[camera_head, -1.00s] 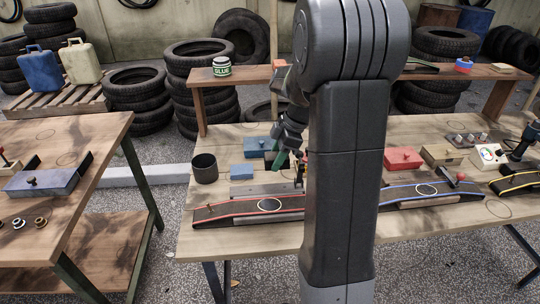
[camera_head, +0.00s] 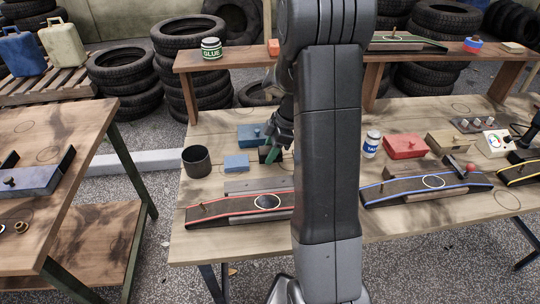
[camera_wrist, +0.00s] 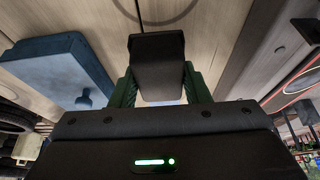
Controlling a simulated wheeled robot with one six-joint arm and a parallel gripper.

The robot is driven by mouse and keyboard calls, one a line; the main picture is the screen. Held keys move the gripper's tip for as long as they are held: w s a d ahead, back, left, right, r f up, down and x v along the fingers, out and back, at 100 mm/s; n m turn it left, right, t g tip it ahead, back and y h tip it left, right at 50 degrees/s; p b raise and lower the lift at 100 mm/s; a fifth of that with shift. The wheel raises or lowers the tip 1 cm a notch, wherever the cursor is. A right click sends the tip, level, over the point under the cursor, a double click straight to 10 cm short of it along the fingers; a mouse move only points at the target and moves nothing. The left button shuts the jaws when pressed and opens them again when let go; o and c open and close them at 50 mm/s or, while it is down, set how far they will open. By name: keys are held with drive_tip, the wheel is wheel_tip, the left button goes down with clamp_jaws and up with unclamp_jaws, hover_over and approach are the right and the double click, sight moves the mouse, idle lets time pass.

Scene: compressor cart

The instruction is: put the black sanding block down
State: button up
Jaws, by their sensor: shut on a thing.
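The black sanding block (camera_wrist: 158,65) is between the green fingers of my gripper (camera_wrist: 158,88) in the wrist view. The fingers are shut on its two sides. In the head view my gripper (camera_head: 270,157) is low over the workbench (camera_head: 225,180), to the left of my arm, and the block there is small and dark. It is close to the bench top. I cannot tell whether the block touches it.
A blue box with a knob (camera_head: 250,136) and a small blue block (camera_head: 236,163) are left of my gripper, with a dark cup (camera_head: 196,162) further left. A red-edged ramp (camera_head: 230,209) lies in front. Right of my arm are a bottle (camera_head: 371,144) and a red box (camera_head: 405,146).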

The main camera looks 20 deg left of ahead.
drive_tip(key=shift+f, duration=1.05)
drive_tip(key=o, duration=1)
drive_tip(key=shift+f, duration=0.1)
drive_tip(key=shift+r, duration=0.25)
drive_tip(key=v, duration=1.1)
drive_tip(key=shift+r, duration=0.35)
drive_tip(key=shift+w+d, duration=0.1)
drive_tip(key=shift+w, duration=0.05)
